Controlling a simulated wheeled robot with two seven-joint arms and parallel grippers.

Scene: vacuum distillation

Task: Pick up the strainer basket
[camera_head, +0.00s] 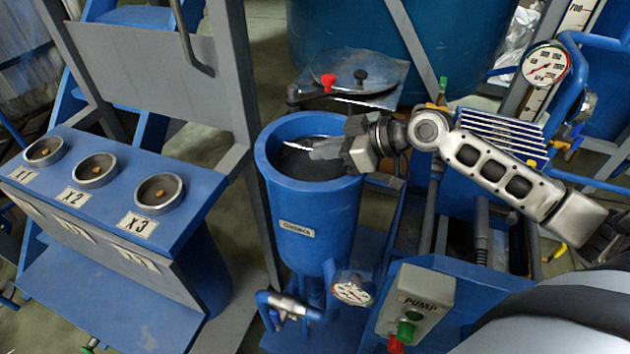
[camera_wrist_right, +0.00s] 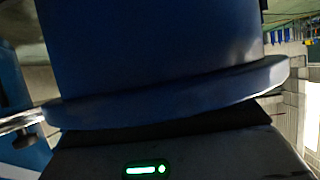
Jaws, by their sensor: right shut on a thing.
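A blue open-topped vessel (camera_head: 312,215) with a small label stands in the middle of the head view. The strainer basket (camera_head: 310,166) appears as a dark grey round thing inside its mouth, with a thin light edge or handle near the top. My right gripper (camera_head: 322,150) reaches in from the right over the vessel's rim and is shut on the basket's edge or handle; the exact grip is hard to make out. In the right wrist view the vessel's blue rim (camera_wrist_right: 180,98) fills much of the picture, and the fingertips are hidden. My left gripper is not in view.
A blue stand (camera_head: 55,198) with several round sockets marked X1, X2 and X3 is at the left. A round lid (camera_head: 352,68) with a red knob is behind the vessel. A pump switch box (camera_head: 415,300) and pressure gauge (camera_head: 352,290) stand in front. A grey post (camera_head: 235,90) rises to the left.

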